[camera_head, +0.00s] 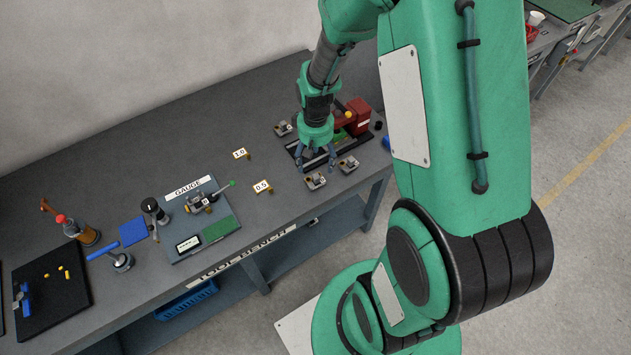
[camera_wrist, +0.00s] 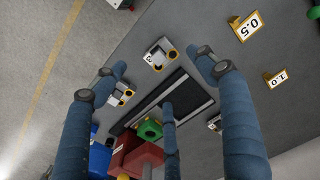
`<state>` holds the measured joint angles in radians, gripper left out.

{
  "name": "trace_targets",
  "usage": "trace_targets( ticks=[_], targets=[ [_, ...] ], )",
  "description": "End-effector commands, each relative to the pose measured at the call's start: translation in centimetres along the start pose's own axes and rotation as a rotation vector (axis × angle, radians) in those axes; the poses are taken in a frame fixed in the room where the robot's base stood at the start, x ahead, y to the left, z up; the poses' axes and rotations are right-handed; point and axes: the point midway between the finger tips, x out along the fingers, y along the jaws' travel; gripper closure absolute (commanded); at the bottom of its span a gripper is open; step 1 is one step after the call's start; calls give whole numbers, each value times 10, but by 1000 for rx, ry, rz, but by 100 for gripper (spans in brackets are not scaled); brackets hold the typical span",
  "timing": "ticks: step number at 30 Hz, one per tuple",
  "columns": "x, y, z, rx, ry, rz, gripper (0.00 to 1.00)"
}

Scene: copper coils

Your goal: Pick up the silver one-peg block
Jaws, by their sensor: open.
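My gripper (camera_head: 316,158) is open and empty, pointing down over the right part of the bench. In the wrist view its blue fingers (camera_wrist: 160,76) are spread apart. Several small silver blocks lie around it. One block (camera_head: 316,181) is just in front of the gripper; it shows in the wrist view (camera_wrist: 158,54) with a dark mark on its face. A second block (camera_head: 348,165) is to its right, partly behind a finger in the wrist view (camera_wrist: 121,95). A third block (camera_head: 283,129) lies behind, left of the gripper. I cannot tell which has one peg.
A red machine (camera_head: 357,116) on a dark base stands right behind the gripper. Cards 0.5 (camera_head: 262,187) and 1.0 (camera_head: 240,153) stand to the left. A gauge plate (camera_head: 179,251) lies farther left. The grey bench between is mostly clear.

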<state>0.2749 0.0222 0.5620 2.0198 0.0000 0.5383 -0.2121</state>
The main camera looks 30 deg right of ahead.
Motion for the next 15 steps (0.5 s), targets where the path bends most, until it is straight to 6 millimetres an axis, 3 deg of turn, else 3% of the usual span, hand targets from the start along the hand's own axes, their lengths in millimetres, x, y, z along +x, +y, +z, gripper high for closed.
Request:
trace_targets(
  ticks=[7,15],
  targets=[
    [39,0,0,0,-3,-1,28],
    [53,0,0,0,0,0,28]
  ],
)
